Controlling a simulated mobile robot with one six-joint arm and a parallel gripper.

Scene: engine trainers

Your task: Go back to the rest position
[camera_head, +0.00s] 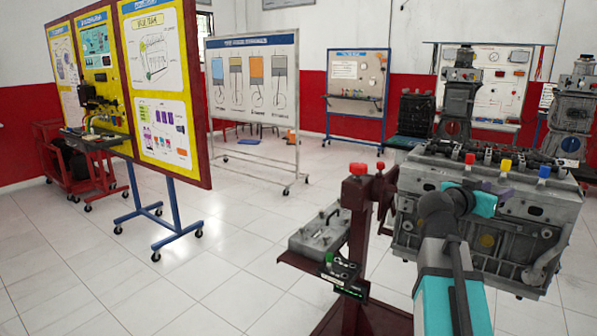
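My arm, teal and grey, rises from the bottom right of the head view and bends at a grey joint in front of the engine block. Its end, with my gripper (499,197), is by the upper front of the engine block (472,240). The fingers are too small and partly hidden to tell whether they are open or shut. Red, yellow and blue caps (505,165) stand in a row along the block's top front edge. I cannot tell whether the gripper touches the block.
A dark red stand (357,225) beside the block carries a tray with a grey metal part (320,230) and small tools. Wheeled display boards (155,85) stand at left and a white board (253,90) behind. More engines (459,105) stand at back right. The tiled floor at centre left is clear.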

